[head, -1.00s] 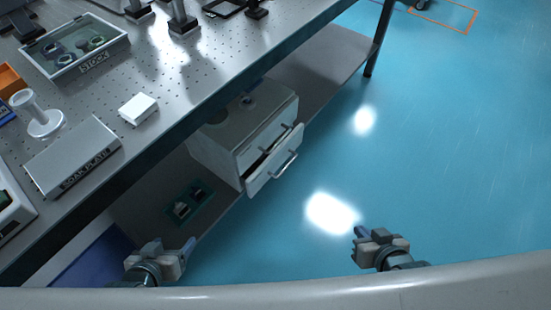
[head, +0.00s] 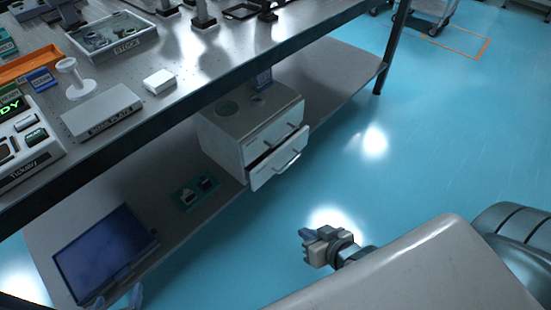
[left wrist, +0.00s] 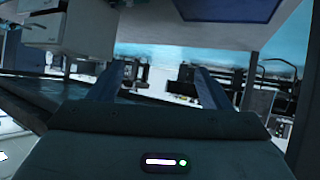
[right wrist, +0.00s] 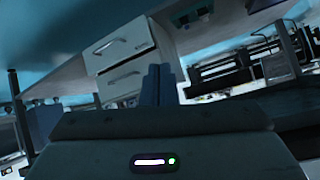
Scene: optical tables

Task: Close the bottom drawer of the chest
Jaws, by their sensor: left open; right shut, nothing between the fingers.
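The white chest (head: 222,135) stands on the shelf under the optical table. Its bottom drawer (head: 276,172) sticks out a little, with a dark gap above its front; the upper drawer (head: 272,138) looks shut. In the right wrist view, which is upside down, the bottom drawer (right wrist: 120,46) is the upper front. My right gripper (head: 308,236) is shut and empty over the floor, in front of and apart from the drawer. My left gripper (head: 116,299) is open at the bottom edge, its body cut off; its fingers (left wrist: 160,88) are spread with nothing between them.
A dark flat panel (head: 105,250) and a small green tray (head: 197,192) lie on the shelf (head: 165,215) left of the chest. The table's front edge (head: 200,100) overhangs the chest. A table leg (head: 393,45) stands at the right. The blue floor (head: 400,150) before the chest is clear.

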